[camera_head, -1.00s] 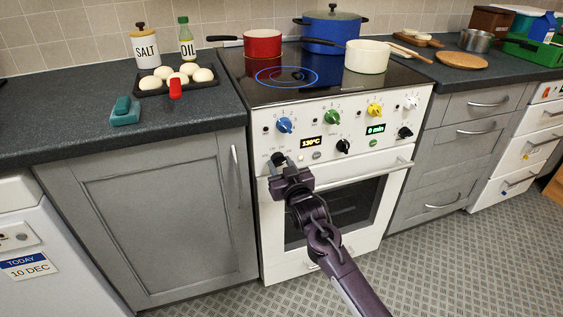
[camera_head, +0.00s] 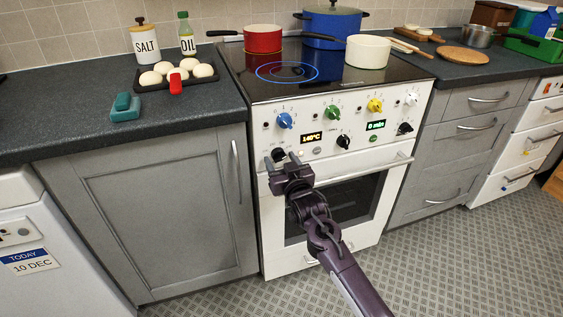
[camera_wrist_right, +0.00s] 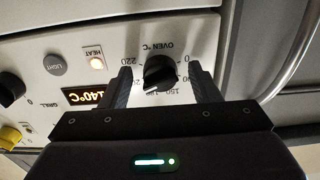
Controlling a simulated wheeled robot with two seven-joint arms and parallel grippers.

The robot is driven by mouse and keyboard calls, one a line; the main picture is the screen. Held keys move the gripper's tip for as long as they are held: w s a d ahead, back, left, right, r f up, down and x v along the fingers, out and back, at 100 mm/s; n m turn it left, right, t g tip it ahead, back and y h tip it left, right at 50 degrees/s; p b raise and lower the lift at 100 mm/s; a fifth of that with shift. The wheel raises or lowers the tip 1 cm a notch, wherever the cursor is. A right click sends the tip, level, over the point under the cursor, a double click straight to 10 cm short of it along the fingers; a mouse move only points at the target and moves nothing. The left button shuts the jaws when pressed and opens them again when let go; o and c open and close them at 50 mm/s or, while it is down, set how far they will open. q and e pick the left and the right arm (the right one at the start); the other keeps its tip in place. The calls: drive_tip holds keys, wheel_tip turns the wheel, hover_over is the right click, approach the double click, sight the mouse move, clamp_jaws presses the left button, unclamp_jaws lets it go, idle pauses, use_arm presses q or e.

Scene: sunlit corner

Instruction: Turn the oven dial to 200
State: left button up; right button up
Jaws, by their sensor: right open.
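The white oven (camera_head: 338,190) stands in the middle of the head view. Its black oven dial (camera_head: 278,155) is at the left of the panel, and the display (camera_head: 311,138) beside it reads 140°C. In the right wrist view the oven dial (camera_wrist_right: 160,72) has numbers around it, and the display (camera_wrist_right: 82,96) also reads 140°C. My right gripper (camera_head: 283,163) is at the oven dial. In the wrist view its open fingers (camera_wrist_right: 160,85) stand on either side of the dial, with gaps showing, so they do not appear closed on it. My left gripper is not in view.
Other knobs, blue (camera_head: 284,121), green (camera_head: 333,112) and yellow (camera_head: 375,106), sit above. The oven door handle (camera_head: 365,172) runs below the panel. Pots, including a red one (camera_head: 263,40), stand on the hob. A tray of dough balls (camera_head: 150,86) is on the left counter.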

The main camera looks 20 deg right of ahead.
drive_tip(key=shift+s, duration=0.3)
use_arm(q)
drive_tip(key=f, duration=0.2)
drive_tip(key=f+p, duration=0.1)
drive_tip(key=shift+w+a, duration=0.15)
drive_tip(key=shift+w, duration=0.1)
use_arm(e)
drive_tip(key=s, duration=0.7)
drive_tip(key=shift+s+d, duration=0.15)
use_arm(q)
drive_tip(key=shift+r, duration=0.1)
